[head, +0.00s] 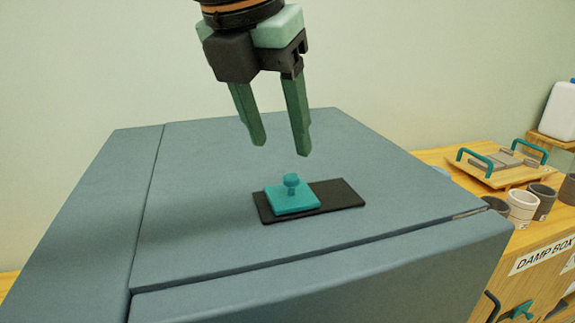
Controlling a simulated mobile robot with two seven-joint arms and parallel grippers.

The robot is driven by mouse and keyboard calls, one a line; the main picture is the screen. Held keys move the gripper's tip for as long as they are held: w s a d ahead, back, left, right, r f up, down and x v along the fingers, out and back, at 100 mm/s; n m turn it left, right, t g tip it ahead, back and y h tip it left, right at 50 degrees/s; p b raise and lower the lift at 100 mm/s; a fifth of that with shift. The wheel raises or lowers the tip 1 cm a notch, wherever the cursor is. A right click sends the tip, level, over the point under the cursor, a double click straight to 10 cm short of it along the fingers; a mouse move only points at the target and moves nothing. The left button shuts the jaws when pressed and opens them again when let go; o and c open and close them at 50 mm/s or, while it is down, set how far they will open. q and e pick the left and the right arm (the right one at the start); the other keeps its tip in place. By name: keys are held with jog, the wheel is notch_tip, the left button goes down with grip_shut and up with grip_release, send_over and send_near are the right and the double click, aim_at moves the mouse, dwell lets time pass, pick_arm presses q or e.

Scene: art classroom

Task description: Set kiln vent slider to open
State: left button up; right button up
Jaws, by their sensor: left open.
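The kiln (220,220) is a blue-grey box with a flat top. A black vent plate (342,194) lies on its top. The teal vent slider (292,198), a square plate with a small round knob (291,181), sits at the left part of the black plate and leaves the right part bare. My left gripper (281,150) hangs above the kiln top, fingers pointing down, above and slightly left of the knob. It is open and empty, apart from the slider. My right gripper is not in view.
At the right, a wooden bench holds a wooden tray with teal handles (495,170), several cups such as a white one (521,208), and a white jug (560,110). A box labelled "DAMP BOX" (540,256) is below. The kiln top around the plate is clear.

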aim_at(291, 176)
pick_arm(q)
jog(key=x, duration=0.6)
jog(key=shift+w+f, duration=0.1)
jog(key=shift+c, duration=0.2)
grip_shut()
jog(key=shift+d, duration=0.1)
dwell(1.0)
